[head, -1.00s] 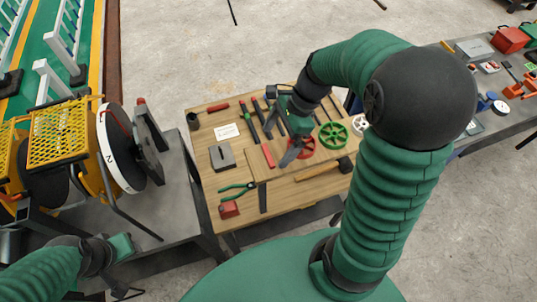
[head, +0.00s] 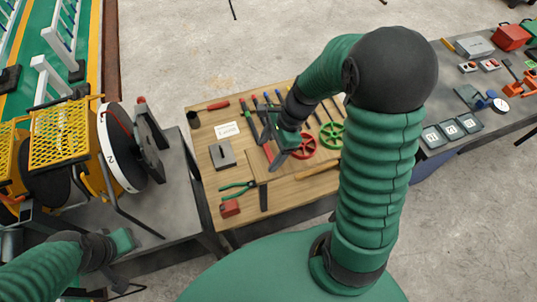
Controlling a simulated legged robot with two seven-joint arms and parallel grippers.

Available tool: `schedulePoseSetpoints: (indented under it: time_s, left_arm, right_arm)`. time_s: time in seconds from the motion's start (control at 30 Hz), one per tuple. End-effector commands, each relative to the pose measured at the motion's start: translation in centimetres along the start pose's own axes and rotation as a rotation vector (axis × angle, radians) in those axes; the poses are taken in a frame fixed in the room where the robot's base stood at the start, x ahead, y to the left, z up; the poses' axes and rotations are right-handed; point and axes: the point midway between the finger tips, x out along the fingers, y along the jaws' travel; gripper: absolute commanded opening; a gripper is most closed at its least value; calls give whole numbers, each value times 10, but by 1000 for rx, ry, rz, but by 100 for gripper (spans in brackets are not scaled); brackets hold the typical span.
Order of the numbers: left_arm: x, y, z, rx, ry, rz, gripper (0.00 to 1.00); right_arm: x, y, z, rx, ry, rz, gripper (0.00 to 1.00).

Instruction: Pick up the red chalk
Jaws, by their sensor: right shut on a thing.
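The red chalk (head: 268,152) is a short red stick at the middle of the wooden table top, just above the wooden-handled square (head: 257,181). My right gripper (head: 270,151) is over it, pointing down, and is shut on the chalk. The fingers hide part of the chalk, and I cannot tell whether it is clear of the table. My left gripper (head: 122,288) is low at the left, beside the grey bench and far from the chalk; its fingers are too small and dark to tell open from shut.
The wooden table (head: 290,190) also carries a grey block (head: 222,155), green pliers (head: 237,187), a red handwheel (head: 303,146), a green handwheel (head: 332,134) and several tools along the back. A grey bench (head: 170,210) with a yellow machine stands left.

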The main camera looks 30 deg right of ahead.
Motion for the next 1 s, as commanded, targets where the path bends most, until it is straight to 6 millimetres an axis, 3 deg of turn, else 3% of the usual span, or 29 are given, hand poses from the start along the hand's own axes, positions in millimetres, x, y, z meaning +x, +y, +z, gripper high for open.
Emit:
schedulePoseSetpoints:
  time_s: [0.13,0.47,0.7,1.0]
  left_arm:
    - [0,0,0,0,0,0,36]
    - [2,0,1,0,0,0,36]
    - [11,0,3,0,0,0,36]
    - [35,0,8,0,0,0,36]
  right_arm:
    - [0,0,-1,0,1,0,33]
    - [-4,0,2,-1,1,-1,33]
    - [-30,-1,12,-4,1,-5,33]
    - [-54,49,-32,5,1,-5,33]
